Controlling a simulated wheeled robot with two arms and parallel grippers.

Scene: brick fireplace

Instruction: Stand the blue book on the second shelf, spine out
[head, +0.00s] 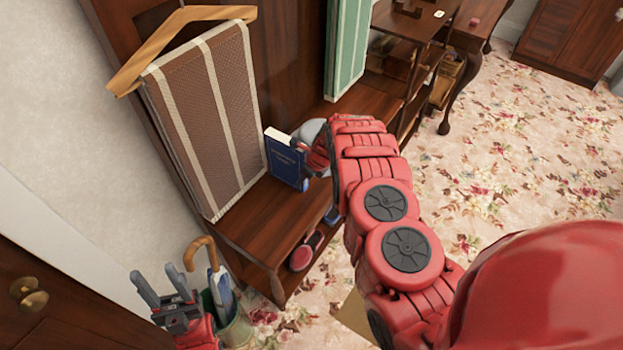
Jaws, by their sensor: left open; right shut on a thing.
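The blue book (285,162) is upright at the dark wooden hall stand, its pale page edge up and its lettered cover facing me. My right gripper (308,158) is shut on the book's right side; its fingers are partly hidden by my own red arm. I cannot tell whether the book's bottom edge touches the wooden shelf (245,222) or hangs just above it. The spine cannot be made out clearly. My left gripper (165,295) is open and empty at the lower left, near the umbrella stand.
A brown striped cloth (205,115) on a wooden hanger hangs left of the book; a green one (346,50) hangs behind to the right. An umbrella stand (238,330) is at the lower left. Flowered carpet lies clear at right.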

